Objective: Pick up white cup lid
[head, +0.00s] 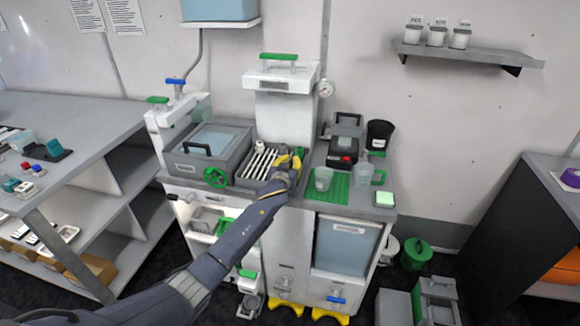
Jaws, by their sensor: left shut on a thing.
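My left gripper (291,160), with yellow fingers, is over the right end of the slatted tray (258,165) on the central machine. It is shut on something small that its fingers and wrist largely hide. I cannot make out whether this is the white cup lid. A small white piece (260,147) stands at the back of the slatted tray, left of the gripper. My right gripper is not in view.
Right of the gripper, a clear cup (323,179) and a clear jug (364,174) stand by a green mat (338,190). A lidded grey basin (214,145) is left. White containers (437,36) sit on the wall shelf.

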